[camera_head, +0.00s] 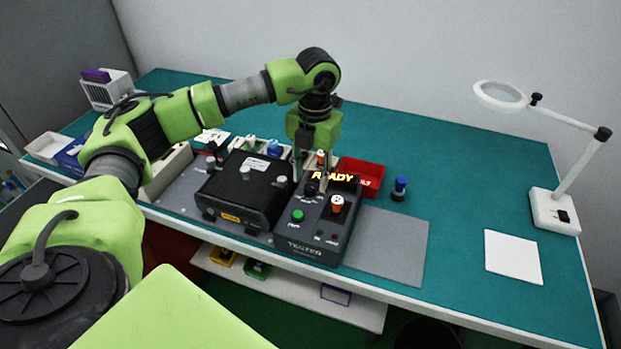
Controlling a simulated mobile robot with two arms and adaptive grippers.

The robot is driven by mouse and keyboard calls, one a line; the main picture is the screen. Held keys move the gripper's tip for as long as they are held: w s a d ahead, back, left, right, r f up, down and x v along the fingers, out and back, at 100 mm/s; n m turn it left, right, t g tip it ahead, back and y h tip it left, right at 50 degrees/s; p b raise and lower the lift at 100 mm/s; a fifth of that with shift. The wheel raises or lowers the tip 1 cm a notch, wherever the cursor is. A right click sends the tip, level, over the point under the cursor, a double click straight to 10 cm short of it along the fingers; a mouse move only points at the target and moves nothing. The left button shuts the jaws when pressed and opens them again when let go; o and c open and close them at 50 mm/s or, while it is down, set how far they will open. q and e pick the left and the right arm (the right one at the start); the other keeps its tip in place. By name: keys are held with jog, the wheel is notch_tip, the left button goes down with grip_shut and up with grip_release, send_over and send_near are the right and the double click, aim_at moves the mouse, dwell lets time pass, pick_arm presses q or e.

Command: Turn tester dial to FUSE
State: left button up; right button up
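The black tester (312,250) stands near the front edge of the bench. The dial's markings, including FUSE, are too small to read. My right gripper is not in view.
A black box (247,190) with a yellow label stands left of the tester. A red bin (362,175) and a blue-capped item (399,188) are behind and right. A grey mat (388,245), white sheet (512,256) and magnifier lamp (553,208) lie right. The back right is clear.

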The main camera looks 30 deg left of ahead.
aim_at(310, 190)
pick_arm(q)
jog(key=shift+f, duration=1.3)
grip_shut()
